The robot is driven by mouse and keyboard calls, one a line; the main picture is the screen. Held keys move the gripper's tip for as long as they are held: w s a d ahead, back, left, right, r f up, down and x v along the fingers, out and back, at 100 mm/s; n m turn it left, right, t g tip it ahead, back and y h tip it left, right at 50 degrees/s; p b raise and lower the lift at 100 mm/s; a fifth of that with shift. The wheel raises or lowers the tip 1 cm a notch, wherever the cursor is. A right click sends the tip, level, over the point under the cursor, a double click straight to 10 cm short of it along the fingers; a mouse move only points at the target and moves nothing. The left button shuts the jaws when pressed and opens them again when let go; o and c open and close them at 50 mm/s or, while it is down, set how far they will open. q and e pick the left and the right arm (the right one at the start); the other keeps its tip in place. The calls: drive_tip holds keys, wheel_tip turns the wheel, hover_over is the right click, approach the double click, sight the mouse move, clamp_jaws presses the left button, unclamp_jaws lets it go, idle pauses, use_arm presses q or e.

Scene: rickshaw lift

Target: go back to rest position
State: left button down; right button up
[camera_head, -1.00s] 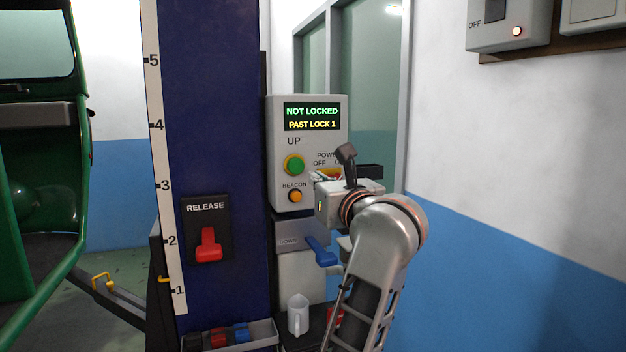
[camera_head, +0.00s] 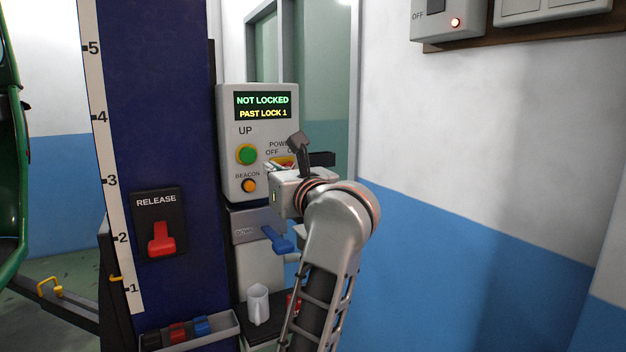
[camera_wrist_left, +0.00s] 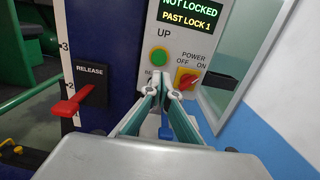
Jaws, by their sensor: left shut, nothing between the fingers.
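My left gripper (camera_head: 273,167) is in front of the grey control panel (camera_head: 232,183) in the head view, its fingers partly hidden by my wrist. In the left wrist view its fingertips (camera_wrist_left: 163,82) meet, shut and empty, and overlap the panel below the green UP button (camera_wrist_left: 158,57). I cannot tell whether they touch the panel. The display (camera_head: 263,106) reads "NOT LOCKED" and "PAST LOCK 1". My right gripper is in neither view.
A dark blue column (camera_head: 150,100) with a red release lever (camera_head: 161,240) stands left of the panel. A blue lever (camera_head: 278,240) and a white mug (camera_head: 258,304) are below the panel. The wall (camera_head: 480,140) to the right is bare below the switch boxes (camera_head: 450,18).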

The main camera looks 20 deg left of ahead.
use_arm(q)
drive_tip(key=s+a+f+m+t+y, duration=0.1)
drive_tip(key=s+f+m+t+y, duration=0.25)
drive_tip(key=f+m+y, duration=0.45)
drive_tip(key=s+d+f+m+t+h, duration=0.1)
drive_tip(key=d+f+m+t+h, duration=0.1)
drive_tip(key=d+f+m+h, duration=0.55)
drive_tip(key=s+d+f+m+t+h, duration=0.1)
drive_tip(key=d+f+m+t+h, duration=0.1)
drive_tip(key=f+m+h, duration=0.95)
drive_tip(key=s+d+f+m+t+h, duration=0.1)
drive_tip(key=d+f+m+t+h, duration=0.35)
drive_tip(key=m, duration=0.95)
drive_tip(key=s+f+m+g, duration=0.3)
drive_tip(key=s+f, duration=0.3)
drive_tip(key=f, duration=0.5)
drive_tip(key=s+f+m+g+h, duration=0.1)
drive_tip(key=s+f+m+g, duration=0.2)
drive_tip(key=f, duration=0.8)
drive_tip(key=s+f+m+g, duration=0.3)
drive_tip(key=s+f+g, duration=0.3)
drive_tip(key=s+f, duration=0.4)
drive_tip(key=shift+s+f+m+g, duration=0.3)
drive_tip(key=shift+s+f+g, duration=0.1)
drive_tip(key=shift+f, duration=0.2)
